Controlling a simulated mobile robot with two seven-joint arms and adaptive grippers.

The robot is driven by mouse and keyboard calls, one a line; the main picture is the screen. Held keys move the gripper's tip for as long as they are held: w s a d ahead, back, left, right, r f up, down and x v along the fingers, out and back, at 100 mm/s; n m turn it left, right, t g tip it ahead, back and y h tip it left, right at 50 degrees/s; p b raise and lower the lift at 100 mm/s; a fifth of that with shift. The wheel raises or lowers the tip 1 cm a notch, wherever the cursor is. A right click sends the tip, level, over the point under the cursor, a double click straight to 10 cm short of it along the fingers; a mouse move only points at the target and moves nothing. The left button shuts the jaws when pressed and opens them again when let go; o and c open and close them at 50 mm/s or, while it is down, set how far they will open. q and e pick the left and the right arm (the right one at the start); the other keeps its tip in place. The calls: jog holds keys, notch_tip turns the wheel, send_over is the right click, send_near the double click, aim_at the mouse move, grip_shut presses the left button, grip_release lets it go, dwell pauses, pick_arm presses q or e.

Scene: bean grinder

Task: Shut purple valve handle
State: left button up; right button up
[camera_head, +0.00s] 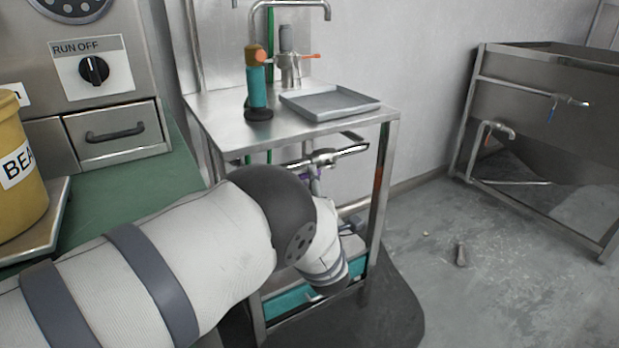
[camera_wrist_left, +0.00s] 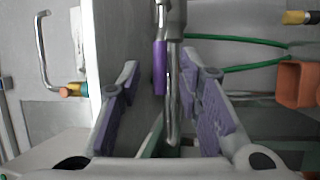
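The purple valve handle (camera_wrist_left: 160,68) is a narrow purple lever in the left wrist view, beside a shiny metal pipe (camera_wrist_left: 173,100). My left gripper (camera_wrist_left: 163,80) is open, with its purple-padded fingers on either side of the handle and pipe. A gap shows between the pads and the handle, so nothing is gripped. In the head view my left arm reaches under the steel table, and its links hide the gripper. A small purple patch shows below the metal pipework (camera_head: 322,158); I cannot tell whether it is the handle. My right gripper is in neither view.
The steel table (camera_head: 222,117) carries a grey tray (camera_head: 328,102) and a teal and orange tool (camera_head: 257,85). Its legs and shelf are close around my arm. Green hoses (camera_wrist_left: 245,67) and an orange box-like part (camera_wrist_left: 297,83) lie right in the wrist view. A steel sink (camera_head: 545,100) stands far right.

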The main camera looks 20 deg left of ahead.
pick_arm(q)
jog(key=shift+x, duration=1.5)
grip_shut()
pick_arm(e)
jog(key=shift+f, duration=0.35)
